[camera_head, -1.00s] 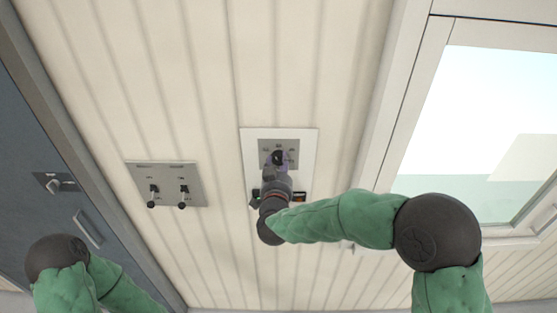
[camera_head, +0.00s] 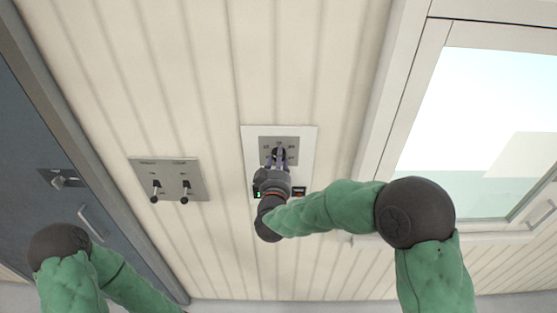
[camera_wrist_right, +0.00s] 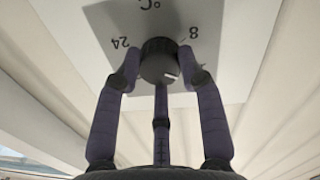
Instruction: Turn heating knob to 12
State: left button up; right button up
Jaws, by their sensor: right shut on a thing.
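The round black heating knob (camera_wrist_right: 158,58) sits on a grey plate with "°C", "24" and "8" printed around it, upside down in the right wrist view. A short white mark shows on the knob's lower right edge, on the side of the "8". My right gripper (camera_wrist_right: 162,70) has its two purple fingertips on either side of the knob and is shut on it. In the head view the right gripper (camera_head: 278,160) covers much of the knob and the grey plate (camera_head: 296,142). My left gripper is out of view; only its arm shows at lower left.
The plate is on a white panel (camera_head: 308,135) with small dark fittings below, partly behind my right wrist. A grey panel with two black toggle levers (camera_head: 190,168) is to the left. A window (camera_head: 470,120) is at right, a blue-grey door (camera_head: 30,130) at left.

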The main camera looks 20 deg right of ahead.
jog(key=shift+r, duration=0.35)
jog(key=o, duration=1)
jog(key=shift+w, duration=0.1)
jog(key=shift+o, duration=0.7)
jog(key=shift+f, duration=0.15)
jog(key=v, duration=1.2)
